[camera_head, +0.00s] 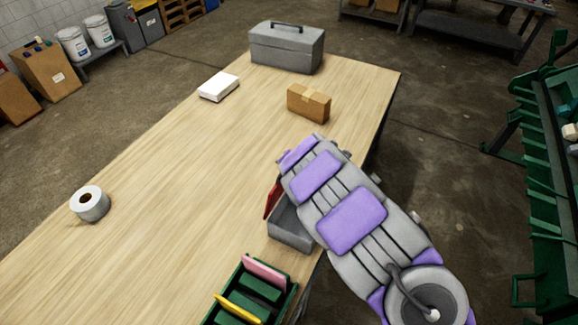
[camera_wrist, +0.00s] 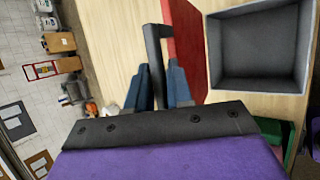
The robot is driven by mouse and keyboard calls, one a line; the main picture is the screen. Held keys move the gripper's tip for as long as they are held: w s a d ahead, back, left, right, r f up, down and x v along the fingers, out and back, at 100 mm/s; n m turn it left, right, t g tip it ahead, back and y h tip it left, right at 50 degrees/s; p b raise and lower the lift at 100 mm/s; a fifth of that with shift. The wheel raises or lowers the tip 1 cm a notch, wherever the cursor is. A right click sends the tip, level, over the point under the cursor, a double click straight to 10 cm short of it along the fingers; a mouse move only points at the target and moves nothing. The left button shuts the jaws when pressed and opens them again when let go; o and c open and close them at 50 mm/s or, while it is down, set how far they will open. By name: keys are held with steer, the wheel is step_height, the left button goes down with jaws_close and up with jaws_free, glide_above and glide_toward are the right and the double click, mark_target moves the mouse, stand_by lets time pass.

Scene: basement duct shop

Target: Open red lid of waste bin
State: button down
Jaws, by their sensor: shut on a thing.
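The waste bin (camera_head: 289,230) is a small grey box on the wooden table's right edge, partly hidden by my arm. In the wrist view, its square mouth (camera_wrist: 260,50) is uncovered and the inside looks empty. The red lid (camera_head: 272,199) stands raised at the bin's side, swung away from the mouth; the wrist view shows it as a red panel (camera_wrist: 185,45) left of the opening. My gripper (camera_wrist: 160,82) is shut on the lid's black handle (camera_wrist: 152,50), with a blue-grey finger on each side. My arm hides the gripper in the head view.
On the table (camera_head: 170,190) are a green divided box (camera_head: 288,305) near the bin, a cardboard box (camera_head: 309,103), a white box (camera_head: 218,86), a grey toolbox (camera_head: 287,50) and a paper roll (camera_head: 90,204). The table's middle is clear. A green rack (camera_head: 545,170) stands right.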

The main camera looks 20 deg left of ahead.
stand_by(0.3)
steer(key=c, duration=1.2)
jaws_free()
steer(key=shift+o, duration=0.2)
steer(key=shift+d, duration=0.15)
steer(key=b+v, duration=0.1)
steer(key=v, duration=1.6)
steer(key=shift+r, duration=0.2)
